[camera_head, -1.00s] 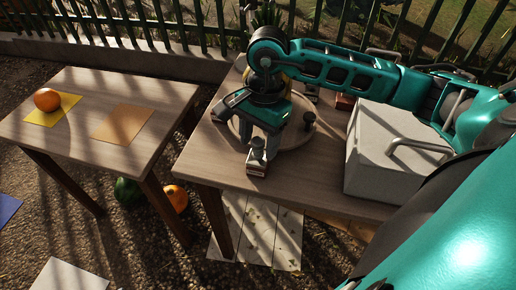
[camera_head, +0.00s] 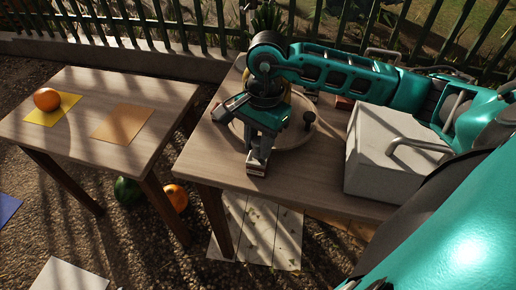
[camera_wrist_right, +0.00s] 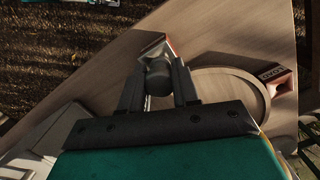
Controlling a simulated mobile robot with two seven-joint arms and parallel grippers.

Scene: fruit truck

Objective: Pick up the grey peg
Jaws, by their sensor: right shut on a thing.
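The grey peg (camera_wrist_right: 157,76) stands between the two fingers of my right gripper (camera_wrist_right: 158,90) in the wrist view, with a small red-edged base (camera_wrist_right: 156,48) just beyond the fingertips. In the head view my right gripper (camera_head: 260,150) points down over the near part of the right table and is shut on the peg. The peg is mostly hidden by the fingers there, and its base (camera_head: 256,170) shows below, at the table top. I cannot tell whether the base is clear of the table. My left gripper is not in view.
A white box with a handle (camera_head: 385,160) stands to the right.

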